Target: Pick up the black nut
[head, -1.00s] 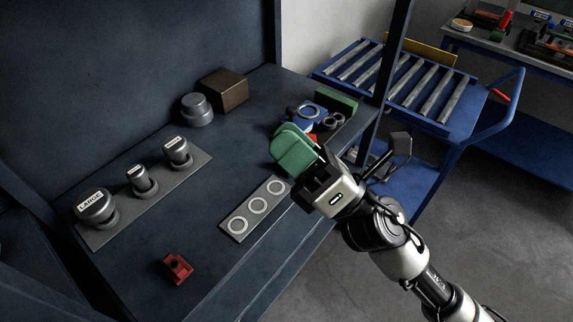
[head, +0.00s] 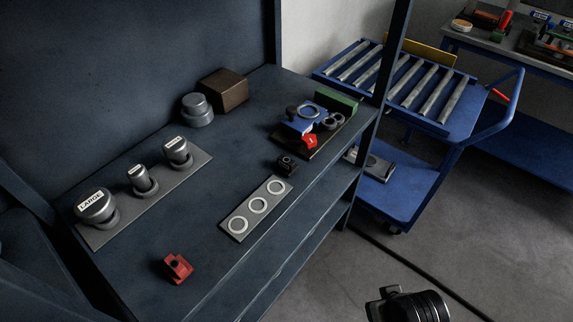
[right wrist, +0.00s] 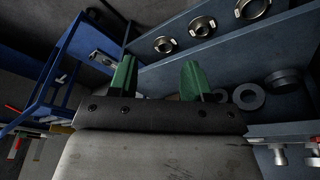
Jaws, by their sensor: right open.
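A small black piece (head: 287,164), which looks like the black nut, sits on the dark bench just beyond the strip with three rings. I cannot make it out for certain in the right wrist view. My right gripper (right wrist: 158,80) shows there with two green fingers wide apart and nothing between them. In the head view only a black and grey part of my right arm shows at the bottom edge, away from the bench; its fingers are not visible there. My left gripper is not in view.
A strip with three rings (head: 236,226) lies near the bench's front edge, a red block (head: 178,268) to its left. Labelled grey knobs stand on a plate (head: 108,237) behind. A tray (head: 330,143) holds blue, red and grey parts. A blue cart (head: 408,193) stands right.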

